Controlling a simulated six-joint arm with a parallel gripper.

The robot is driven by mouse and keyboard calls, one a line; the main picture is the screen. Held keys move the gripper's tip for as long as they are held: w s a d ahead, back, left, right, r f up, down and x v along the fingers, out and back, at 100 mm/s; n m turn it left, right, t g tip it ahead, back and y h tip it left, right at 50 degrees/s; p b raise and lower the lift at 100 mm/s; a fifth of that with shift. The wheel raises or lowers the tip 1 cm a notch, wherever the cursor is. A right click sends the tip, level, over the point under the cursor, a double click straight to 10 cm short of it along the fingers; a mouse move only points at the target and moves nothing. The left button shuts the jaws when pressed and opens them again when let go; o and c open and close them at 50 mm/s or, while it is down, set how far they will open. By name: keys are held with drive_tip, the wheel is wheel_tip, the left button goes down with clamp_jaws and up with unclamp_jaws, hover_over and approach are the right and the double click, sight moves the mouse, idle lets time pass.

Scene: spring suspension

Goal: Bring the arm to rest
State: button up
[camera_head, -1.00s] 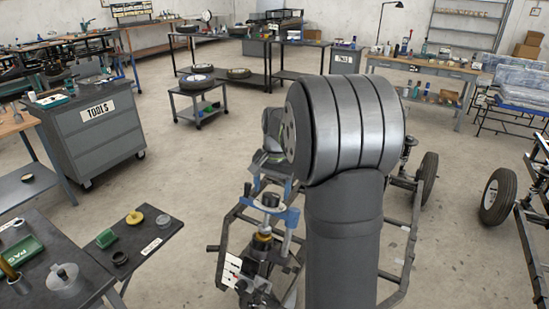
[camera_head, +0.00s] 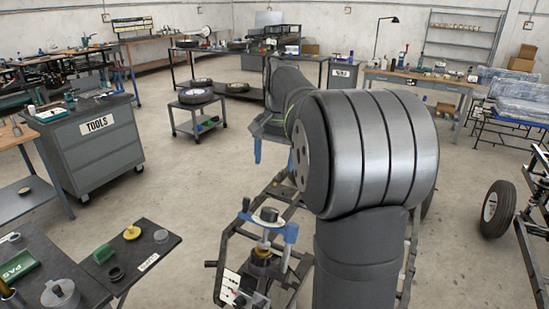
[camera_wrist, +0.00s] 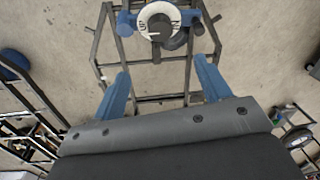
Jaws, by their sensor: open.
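My gripper (camera_wrist: 160,68) shows in the wrist view as two blue fingers spread wide, with bare floor and frame tubes visible between them. Nothing is held. In the head view my arm covers the middle right, and one blue finger (camera_head: 257,150) hangs below the wrist. The spring assembly (camera_head: 264,247) with its blue clamp (camera_head: 290,233) stands upright on the tube frame (camera_head: 225,262), below and apart from the gripper. In the wrist view the clamp's blue part (camera_wrist: 125,22) and a white lettered ring (camera_wrist: 145,14) lie beyond the fingertips.
A side table (camera_head: 168,241) at the lower left holds a yellow ring (camera_head: 132,232), a green block (camera_head: 103,254) and dark rings. A tools cabinet (camera_head: 95,150) stands behind it. A wheel (camera_head: 497,208) is at the right. Open floor (camera_head: 190,205) lies between cabinet and frame.

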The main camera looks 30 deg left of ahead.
sight(270, 210)
idle(0.3)
drive_tip(key=f, duration=0.5)
drive_tip(key=a+f, duration=0.1)
drive_tip(key=f, duration=1.1)
drive_tip(key=shift+s+a+f, duration=0.1)
drive_tip(key=shift+a+f, duration=0.1)
drive_tip(key=shift+f, duration=0.05)
drive_tip(key=shift+r, duration=0.1)
